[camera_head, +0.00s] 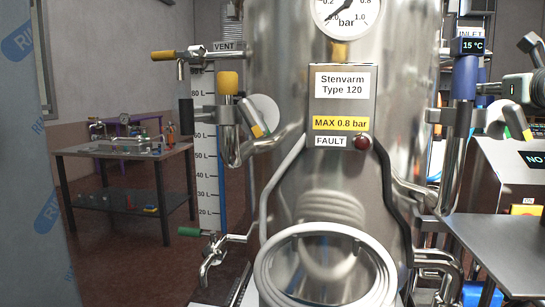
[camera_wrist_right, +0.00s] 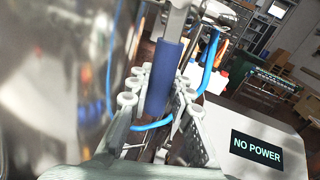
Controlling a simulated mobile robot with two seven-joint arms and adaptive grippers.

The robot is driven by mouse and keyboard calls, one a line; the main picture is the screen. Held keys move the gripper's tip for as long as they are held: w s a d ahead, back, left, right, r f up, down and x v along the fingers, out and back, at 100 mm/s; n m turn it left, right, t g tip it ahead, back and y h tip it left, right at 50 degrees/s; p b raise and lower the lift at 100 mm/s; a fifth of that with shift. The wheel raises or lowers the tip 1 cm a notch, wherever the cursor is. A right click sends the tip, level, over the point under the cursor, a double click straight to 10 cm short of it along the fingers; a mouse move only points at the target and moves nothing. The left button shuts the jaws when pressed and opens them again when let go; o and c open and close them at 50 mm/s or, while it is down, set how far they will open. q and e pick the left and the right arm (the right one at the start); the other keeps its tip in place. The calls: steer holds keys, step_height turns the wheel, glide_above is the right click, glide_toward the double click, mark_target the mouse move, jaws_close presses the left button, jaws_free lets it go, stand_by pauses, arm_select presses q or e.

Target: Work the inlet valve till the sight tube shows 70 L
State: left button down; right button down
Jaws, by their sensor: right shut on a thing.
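The inlet valve's blue handle (camera_head: 465,77) hangs down at the right of the steel tank (camera_head: 285,60), below the INLET label (camera_head: 471,30) and a 15 °C display. My right gripper (camera_head: 492,104) reaches in from the right and is shut on this handle. In the right wrist view, the blue handle (camera_wrist_right: 165,75) stands between my right gripper's fingers (camera_wrist_right: 160,105). The sight tube's scale (camera_head: 206,165) is left of the tank, with blue beside its lower marks. Pipework partly covers the tube, and I cannot read the level surely. My left gripper is out of view.
A VENT tap (camera_head: 165,55), a yellow-handled valve (camera_head: 228,84) and a green-handled tap (camera_head: 190,232) stick out left of the tank. A red FAULT lamp (camera_head: 362,142) is on the front plate. A NO POWER sign (camera_wrist_right: 256,149) is on a cabinet at right.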

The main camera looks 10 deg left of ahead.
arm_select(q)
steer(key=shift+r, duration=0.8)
arm_select(e)
steer(key=shift+a+f+m, duration=0.15)
steer(key=shift+a+m, duration=0.35)
steer(key=shift+m, duration=0.1)
steer(key=c, duration=1.3)
jaws_free()
steer(key=shift+c, duration=0.2)
steer(key=s+d, duration=0.2)
steer(key=s, duration=0.9)
steer(key=shift+s+d, duration=0.2)
steer(key=shift+s, duration=0.2)
